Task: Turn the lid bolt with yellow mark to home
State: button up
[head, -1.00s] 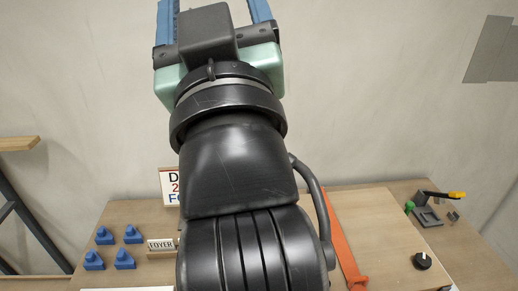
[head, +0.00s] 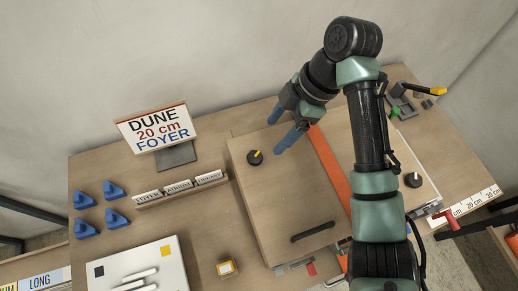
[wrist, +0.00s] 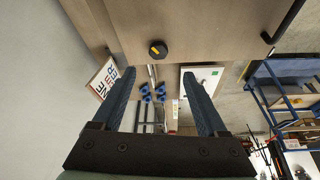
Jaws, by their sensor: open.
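The lid bolt is a round black knob (head: 255,157) with a yellow mark, on the far left part of a wooden box lid (head: 270,200). In the head view its mark points toward the back edge. In the wrist view the knob (wrist: 158,50) shows just beyond the fingertips, roughly midway between them. My gripper (head: 275,137) is open and empty, its two blue fingers apart, close to the back right of the knob. The fingers also show in the wrist view (wrist: 158,75). I see no contact with the knob. A home mark is not discernible.
A black handle (head: 313,232) lies on the lid's front part. A second black knob (head: 413,180) is right of my arm. An orange strip (head: 330,165) runs along the lid's right side. A sign (head: 157,130), letter rack (head: 180,190) and blue blocks (head: 115,219) stand left.

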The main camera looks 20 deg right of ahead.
aim_at(255, 157)
jog(key=x, duration=1)
jog(key=shift+w+f+p, duration=0.15)
jog(key=shift+f+p, duration=0.1)
jog(key=shift+p, duration=0.1)
grip_shut()
